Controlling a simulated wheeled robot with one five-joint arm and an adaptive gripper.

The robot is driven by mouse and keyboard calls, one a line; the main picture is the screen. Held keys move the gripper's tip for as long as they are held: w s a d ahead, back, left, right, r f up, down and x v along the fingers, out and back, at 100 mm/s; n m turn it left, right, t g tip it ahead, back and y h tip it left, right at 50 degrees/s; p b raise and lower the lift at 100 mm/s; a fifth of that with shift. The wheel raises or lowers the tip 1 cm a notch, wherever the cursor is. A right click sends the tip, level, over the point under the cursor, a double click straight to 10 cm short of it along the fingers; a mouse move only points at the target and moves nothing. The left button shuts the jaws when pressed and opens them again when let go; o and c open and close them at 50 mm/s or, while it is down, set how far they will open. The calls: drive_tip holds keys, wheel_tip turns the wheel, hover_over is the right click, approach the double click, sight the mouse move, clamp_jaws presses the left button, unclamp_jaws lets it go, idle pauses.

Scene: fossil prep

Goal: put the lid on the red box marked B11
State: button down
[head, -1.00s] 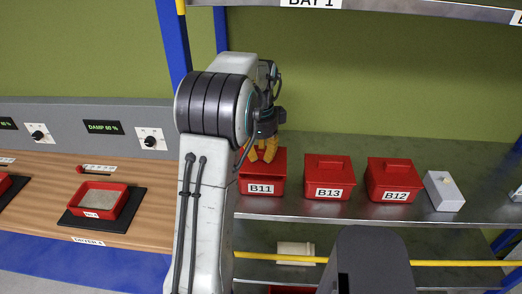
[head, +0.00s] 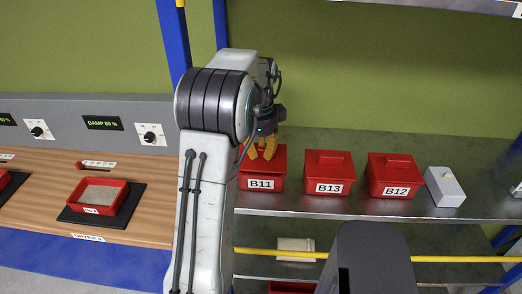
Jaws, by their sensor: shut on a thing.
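The red box marked B11 (head: 261,184) stands on the metal shelf, just right of my arm. A red lid (head: 279,160) shows at its top, and my gripper (head: 262,155) is at it with orange fingers pointing down, shut on the lid. My arm hides the left part of the box and lid. Whether the lid is fully seated on the box cannot be told.
Red boxes B13 (head: 329,186) and B12 (head: 391,188), both lidded, stand to the right, then a pale grey block (head: 445,190). A yellow bar (head: 450,262) runs below the shelf front. A wooden bench with a red tray (head: 113,205) is at left.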

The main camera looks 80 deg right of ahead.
sight(261, 149)
drive_tip(key=shift+f, duration=0.25)
drive_tip(key=c, duration=1.1)
unclamp_jaws()
wheel_tip(261, 149, up, 5)
drive_tip(key=p, duration=0.4)
drive_tip(key=shift+r, duration=1.05)
